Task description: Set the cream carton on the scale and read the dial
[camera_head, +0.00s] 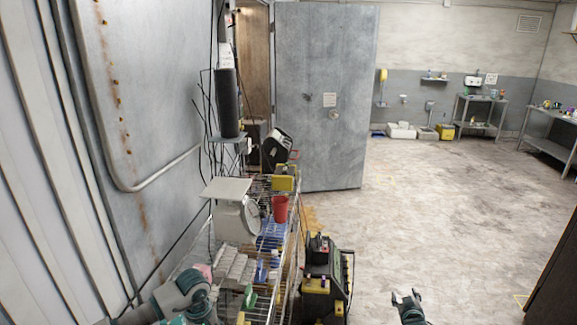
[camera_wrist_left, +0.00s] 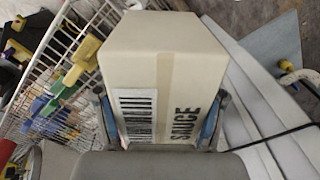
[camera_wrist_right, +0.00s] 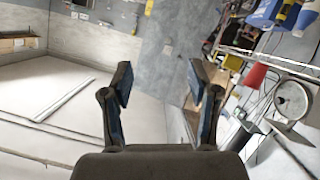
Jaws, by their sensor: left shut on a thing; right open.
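A cream carton (camera_wrist_left: 160,62) with SAUCE printed on it fills the middle of the left wrist view. My left gripper (camera_wrist_left: 162,118) is shut on it, one finger against each side. In the head view my left arm is at the bottom left; I cannot make out the carton there. The scale (camera_head: 228,190) stands on a wire rack, its flat platform bare, its round dial facing right. The dial (camera_wrist_right: 292,98) also shows in the right wrist view, too small to read. My right gripper (camera_head: 408,308) is open and empty over the floor, right of the rack.
A red cup (camera_head: 280,208) stands beside the scale on the crowded wire rack (camera_head: 290,245). A black and yellow machine (camera_head: 322,280) stands on the floor right of the rack. Cables hang behind the scale near the metal wall. The floor (camera_head: 420,220) to the right is largely clear.

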